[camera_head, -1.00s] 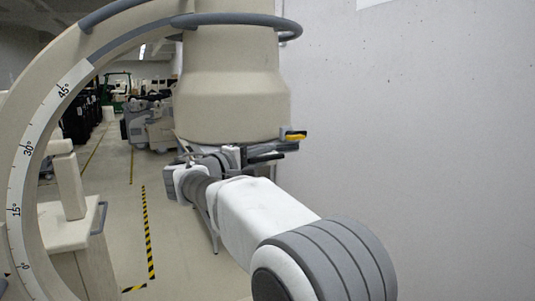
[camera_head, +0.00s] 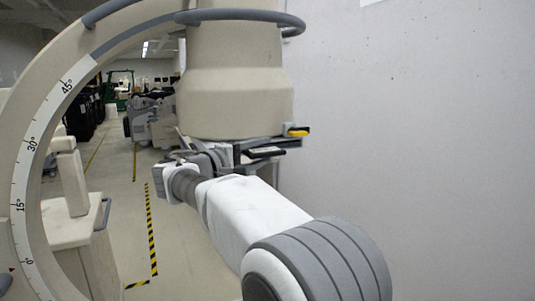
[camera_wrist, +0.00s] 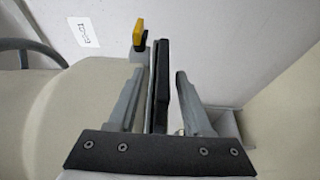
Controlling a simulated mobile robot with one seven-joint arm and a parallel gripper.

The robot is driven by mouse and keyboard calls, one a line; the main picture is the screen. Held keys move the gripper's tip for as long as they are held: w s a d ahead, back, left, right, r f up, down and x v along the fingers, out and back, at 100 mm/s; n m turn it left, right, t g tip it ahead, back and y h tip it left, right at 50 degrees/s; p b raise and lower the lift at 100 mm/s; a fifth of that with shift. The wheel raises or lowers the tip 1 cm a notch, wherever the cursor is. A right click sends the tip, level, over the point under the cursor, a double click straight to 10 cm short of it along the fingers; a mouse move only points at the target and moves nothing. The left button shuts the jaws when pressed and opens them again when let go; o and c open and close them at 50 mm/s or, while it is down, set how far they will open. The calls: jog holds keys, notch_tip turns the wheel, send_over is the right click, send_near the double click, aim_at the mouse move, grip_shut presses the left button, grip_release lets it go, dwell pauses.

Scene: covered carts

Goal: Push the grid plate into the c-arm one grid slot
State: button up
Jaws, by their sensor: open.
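The c-arm is a large beige arc with an angle scale and a wide drum-shaped housing (camera_head: 235,95). What looks like the grid plate, a dark slab (camera_head: 262,152), sits at the housing's underside, near a yellow latch (camera_head: 298,132). In the wrist view the dark plate (camera_wrist: 161,85) stands edge-on between the two fingers of my gripper (camera_wrist: 160,95). My gripper is open. The left finger is very close to the plate, and I cannot tell if they touch. A clear gap separates the right finger from it. The yellow latch (camera_wrist: 138,33) lies beyond the left finger. The plate's slot is hidden.
A plain grey wall (camera_head: 420,130) fills the right side. A beige cart (camera_head: 80,235) stands inside the arc at the lower left. Striped floor tape (camera_head: 150,235) and covered equipment (camera_head: 150,120) lie farther back.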

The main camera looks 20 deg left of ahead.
jog(key=b+v, duration=0.3)
jog(key=v, duration=1.2)
jog(key=w+d+f+m+g+b, duration=0.1)
jog(key=w+d+g, duration=0.15)
jog(key=d, duration=0.55)
jog(key=w+d+f+m+g, duration=0.15)
jog(key=w+d, duration=0.25)
jog(key=d, duration=0.5)
jog(key=s+d+f+m+g, duration=0.1)
jog(key=d+f+g, duration=0.1)
jog(key=d, duration=0.5)
jog(key=d+f+m+g, duration=0.1)
jog(key=d+f+g, duration=0.15)
jog(key=d, duration=0.55)
jog(key=s+d+f+m+g+y+b, duration=0.1)
jog(key=s+d+f+m, duration=0.1)
jog(key=s+d+f, duration=0.3)
jog(key=s+d+f+m+g+y, duration=0.1)
jog(key=s+d+f+m+g, duration=0.15)
jog(key=s+d, duration=0.35)
jog(key=s+d+f+m+y+b, duration=0.1)
jog(key=s+d+f+m+y, duration=0.2)
jog(key=s+f, duration=0.6)
jog(key=shift+s+d+f+m+t+y, duration=0.15)
jog(key=shift+s+d+m+t+y, duration=0.25)
jog(key=shift+d+m, duration=0.65)
jog(key=shift+a, duration=0.1)
